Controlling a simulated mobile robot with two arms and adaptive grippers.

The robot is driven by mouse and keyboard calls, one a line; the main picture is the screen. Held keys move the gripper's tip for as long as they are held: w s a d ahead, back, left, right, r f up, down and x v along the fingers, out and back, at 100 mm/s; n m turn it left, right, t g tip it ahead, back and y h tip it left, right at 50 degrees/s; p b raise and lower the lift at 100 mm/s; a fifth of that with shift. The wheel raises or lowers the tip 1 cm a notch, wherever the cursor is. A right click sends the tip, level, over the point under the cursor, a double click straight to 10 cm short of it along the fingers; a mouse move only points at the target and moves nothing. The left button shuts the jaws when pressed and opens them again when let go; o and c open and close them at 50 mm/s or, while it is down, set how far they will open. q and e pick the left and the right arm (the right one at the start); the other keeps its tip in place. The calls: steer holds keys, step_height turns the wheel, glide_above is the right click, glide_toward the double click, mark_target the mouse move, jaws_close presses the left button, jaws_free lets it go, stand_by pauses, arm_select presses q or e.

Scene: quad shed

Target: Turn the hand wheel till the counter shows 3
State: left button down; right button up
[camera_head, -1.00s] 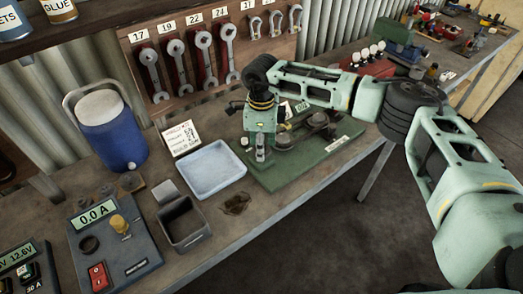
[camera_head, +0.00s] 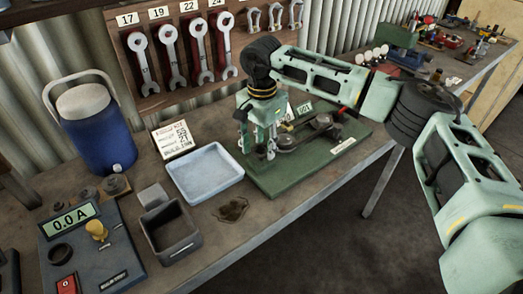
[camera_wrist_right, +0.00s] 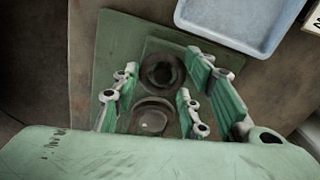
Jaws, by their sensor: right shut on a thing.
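The green base plate (camera_head: 350,139) carries a dark round wheel assembly and stands on the bench, right of the white tray. A small counter display (camera_head: 304,109) stands at its back, partly behind my right arm; its digits are too small to read. My right gripper (camera_head: 259,152) points down over the plate's left part. In the right wrist view its two fingers (camera_wrist_right: 158,80) stand apart on either side of the dark round hand wheel (camera_wrist_right: 160,72), holding it; the exact contact is hard to see. A second paler disc (camera_wrist_right: 152,118) lies beside it. My left gripper is not in view.
The white tray (camera_head: 181,187) and a grey open box (camera_head: 185,246) stand left of the plate. A blue jug (camera_head: 100,135) and a meter panel (camera_head: 92,262) reading 0.0 A are further left. Wrenches (camera_head: 166,57) hang behind. The bench front edge is close.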

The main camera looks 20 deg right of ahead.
mark_target(263, 149)
steer(key=n+b, duration=0.2)
steer(key=n, duration=0.3)
steer(key=shift+f, duration=0.1)
steer(key=shift+d, duration=0.1)
stand_by(0.3)
steer(key=o, duration=1.1)
steer(key=shift+r, duration=0.35)
step_height(263, 149, up, 12)
steer(key=shift+f, duration=0.25)
